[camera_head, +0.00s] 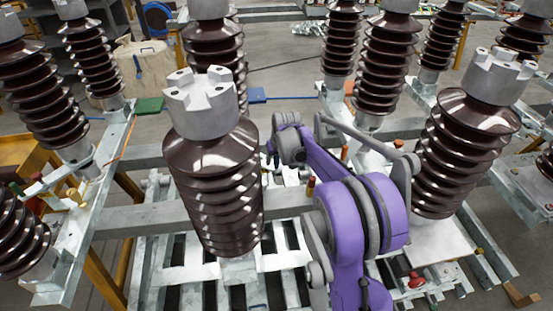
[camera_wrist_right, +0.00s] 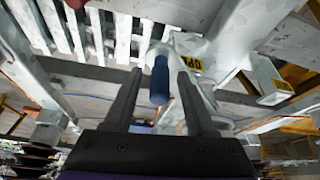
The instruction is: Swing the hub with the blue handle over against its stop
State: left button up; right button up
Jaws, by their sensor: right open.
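In the right wrist view a blue handle (camera_wrist_right: 160,80) sticks out from a pale grey metal hub (camera_wrist_right: 178,42). My right gripper (camera_wrist_right: 160,73) is open, with one dark finger on each side of the handle. A gap shows between the handle and each finger, and the jaws are not closed on it. In the head view my purple right arm reaches in from the bottom; its jaws, the blue handle and the hub cannot be made out there. The stop cannot be told apart. My left gripper is in neither view.
A yellow label (camera_wrist_right: 194,62) with black letters is near the hub. In the head view brown ribbed insulators (camera_head: 215,185) and (camera_head: 465,150) stand on either side of my arm. Galvanised beams (camera_head: 150,218) and slats run below. Floor shows behind the frames.

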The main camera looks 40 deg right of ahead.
grip_shut()
dwell(1.4)
